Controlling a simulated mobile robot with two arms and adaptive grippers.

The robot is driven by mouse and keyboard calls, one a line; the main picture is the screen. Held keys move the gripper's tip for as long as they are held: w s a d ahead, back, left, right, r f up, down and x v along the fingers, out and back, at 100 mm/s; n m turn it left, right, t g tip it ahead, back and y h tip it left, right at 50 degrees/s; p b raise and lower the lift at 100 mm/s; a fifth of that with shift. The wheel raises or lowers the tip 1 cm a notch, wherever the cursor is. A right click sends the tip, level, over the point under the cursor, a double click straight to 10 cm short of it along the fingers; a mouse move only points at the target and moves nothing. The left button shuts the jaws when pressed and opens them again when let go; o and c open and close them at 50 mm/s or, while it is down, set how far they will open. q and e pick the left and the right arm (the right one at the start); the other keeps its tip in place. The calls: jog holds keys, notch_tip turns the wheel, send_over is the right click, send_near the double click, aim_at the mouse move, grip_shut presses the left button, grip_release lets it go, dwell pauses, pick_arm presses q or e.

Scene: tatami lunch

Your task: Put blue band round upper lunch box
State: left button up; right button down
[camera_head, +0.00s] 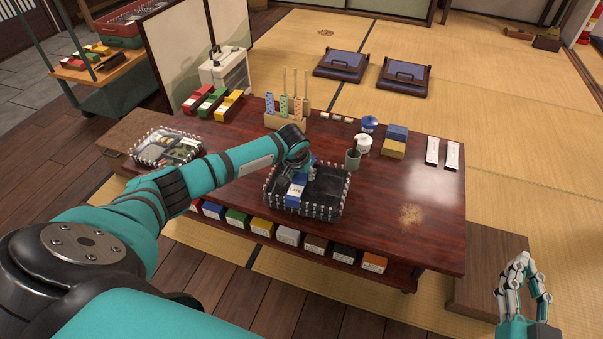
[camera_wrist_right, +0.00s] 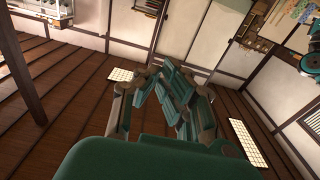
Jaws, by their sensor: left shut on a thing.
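A dark tray (camera_head: 336,209) with pegs all round its rim stands at the front middle of the table. A blue piece with a white label (camera_head: 295,192) lies in its left part, near dark box shapes. My left gripper (camera_head: 303,168) reaches down over the tray's far left part and is shut, with a bit of blue at its fingers that looks like the blue band. The arm and fingers hide most of it, and I cannot tell whether it is around a lunch box. My right gripper (camera_head: 523,262) is off the table at lower right, empty; its fingers also show in the right wrist view (camera_wrist_right: 160,75).
A rack of patterned sticks (camera_head: 285,116) stands behind the tray, and a dark green cup (camera_head: 353,158) to its right. Another pegged tray (camera_head: 166,149) is at left. Blue and yellow boxes (camera_head: 393,149) stand at back right. The table's right front is mostly clear.

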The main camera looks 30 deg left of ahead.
jog(key=shift+f, duration=0.1)
pick_arm(q)
jog(key=shift+f, duration=0.1)
pick_arm(e)
jog(key=shift+f+h, duration=0.3)
jog(key=shift+d+f+g, duration=0.15)
jog(key=shift+f+g, duration=0.25)
pick_arm(q)
jog(key=shift+f, duration=0.1)
pick_arm(e)
jog(key=shift+s+f, duration=0.1)
jog(key=shift+f, duration=0.15)
pick_arm(q)
jog(key=shift+p, duration=0.3)
pick_arm(e)
jog(key=shift+f, duration=0.1)
pick_arm(q)
jog(key=shift+s+f, duration=0.1)
pick_arm(e)
jog(key=shift+s+d+f+g, duration=0.1)
jog(key=shift+f+g, duration=0.15)
jog(key=shift+g, duration=0.15)
